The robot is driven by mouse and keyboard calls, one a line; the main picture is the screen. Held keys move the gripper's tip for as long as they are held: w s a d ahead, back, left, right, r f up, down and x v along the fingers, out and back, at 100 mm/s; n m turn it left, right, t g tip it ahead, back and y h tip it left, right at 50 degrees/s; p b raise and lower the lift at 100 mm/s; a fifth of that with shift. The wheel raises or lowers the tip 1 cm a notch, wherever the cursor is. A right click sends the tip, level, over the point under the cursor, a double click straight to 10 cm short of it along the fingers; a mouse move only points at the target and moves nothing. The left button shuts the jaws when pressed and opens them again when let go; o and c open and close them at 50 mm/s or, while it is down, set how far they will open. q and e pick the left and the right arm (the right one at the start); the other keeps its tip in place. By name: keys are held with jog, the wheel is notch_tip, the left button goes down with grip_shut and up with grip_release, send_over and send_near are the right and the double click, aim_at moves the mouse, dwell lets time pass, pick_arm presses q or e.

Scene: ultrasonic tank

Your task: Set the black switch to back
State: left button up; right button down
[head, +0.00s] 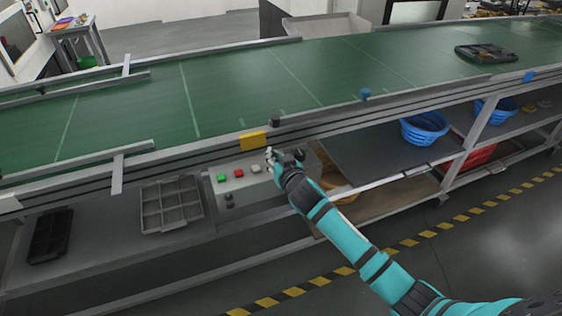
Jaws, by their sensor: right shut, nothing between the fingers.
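A grey control box (250,193) stands at the near side of the conveyor. Its top carries a green button (222,178), a red button (239,173) and a pale button (256,168). My right gripper (269,155) is shut and empty at the right end of this row, over the box's back right part. Small dark controls (229,200) sit on the box's front left. I cannot tell for sure which dark part is the black switch, nor its position; my gripper and wrist hide part of the box. My left gripper is not in view.
The green conveyor (230,95) runs behind the box, with a yellow plate (253,140) on its near rail. A grey divided tray (170,205) and a black tray (49,236) lie to the left. Blue baskets (424,128) stand on the right shelf.

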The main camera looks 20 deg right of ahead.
notch_tip(320, 180, up, 3)
jog(key=shift+a+f+p, duration=0.1)
jog(key=shift+a+p, duration=0.05)
jog(key=shift+p, duration=0.65)
pick_arm(q)
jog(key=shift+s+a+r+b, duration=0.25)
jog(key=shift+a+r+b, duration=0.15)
jog(key=shift+b, duration=0.55)
pick_arm(e)
jog(key=v, duration=1)
jog(key=shift+s+a+f, duration=0.15)
jog(key=shift+a, duration=0.25)
jog(key=shift+f, duration=0.1)
